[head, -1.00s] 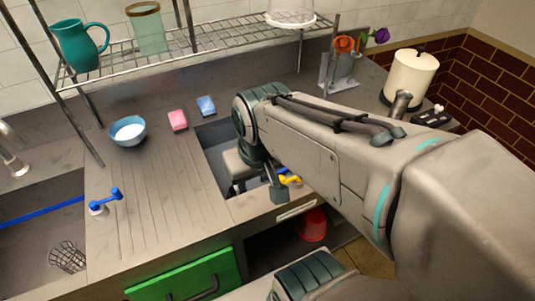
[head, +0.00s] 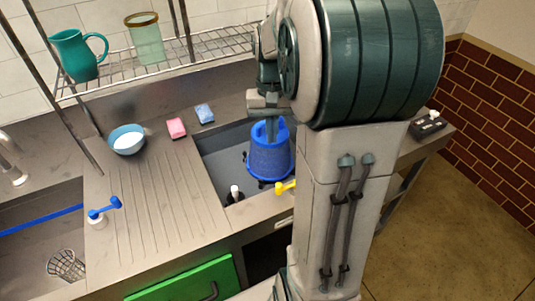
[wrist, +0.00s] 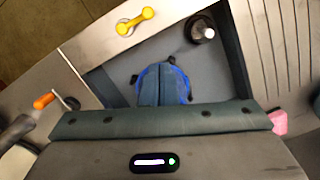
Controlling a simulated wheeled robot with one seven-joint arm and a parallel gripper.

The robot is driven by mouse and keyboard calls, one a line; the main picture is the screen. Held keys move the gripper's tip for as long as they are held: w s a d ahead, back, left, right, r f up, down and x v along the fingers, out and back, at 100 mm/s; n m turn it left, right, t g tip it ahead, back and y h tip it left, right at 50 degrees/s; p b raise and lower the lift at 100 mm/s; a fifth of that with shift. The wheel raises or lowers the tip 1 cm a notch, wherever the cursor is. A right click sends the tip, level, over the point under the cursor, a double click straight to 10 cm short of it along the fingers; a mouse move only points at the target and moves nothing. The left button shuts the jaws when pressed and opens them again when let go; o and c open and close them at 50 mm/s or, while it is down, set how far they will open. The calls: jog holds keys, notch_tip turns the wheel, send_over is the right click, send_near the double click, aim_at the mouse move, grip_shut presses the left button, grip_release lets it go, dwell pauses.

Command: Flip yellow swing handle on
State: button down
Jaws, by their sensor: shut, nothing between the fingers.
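The yellow swing handle (head: 285,188) is on the front rim of the right-hand sink, partly covered by my arm at its right. In the wrist view the yellow handle (wrist: 135,21) lies at the top, with a round knob at each end, on a pale round base. My gripper (head: 271,130) is above the sink, at the blue bucket, behind and apart from the handle. In the wrist view my gripper (wrist: 163,70) is shut, its fingers pointing down over the bucket. I cannot tell whether the fingertips touch the bucket.
The blue bucket (head: 270,160) stands in the right sink. A black fitting with a white top (head: 234,192) is left of it. A blue handle (head: 104,208) is on the counter. A bowl (head: 127,139) and pink (head: 176,128) and blue (head: 204,113) sponges lie behind.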

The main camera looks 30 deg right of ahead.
jog(key=w+d, duration=0.1)
jog(key=d+f+m, duration=0.1)
jog(key=d, duration=0.1)
jog(key=shift+w+f+g, duration=0.1)
jog(key=shift+w+g, duration=0.3)
jog(key=shift+f, duration=0.1)
jog(key=shift+s+a+f+p, duration=0.4)
jog(key=shift+s+f, duration=0.55)
jog(key=shift+f, duration=0.65)
jog(key=shift+s+a+f+p, duration=0.15)
jog(key=shift+s+a+f, duration=0.4)
jog(key=shift+s+f, duration=0.7)
jog(key=shift+s+a+f+p, duration=0.3)
jog(key=shift+s+a+f, duration=0.25)
jog(key=shift+f, duration=1.35)
jog(key=shift+s, duration=0.1)
jog(key=shift+n, duration=0.3)
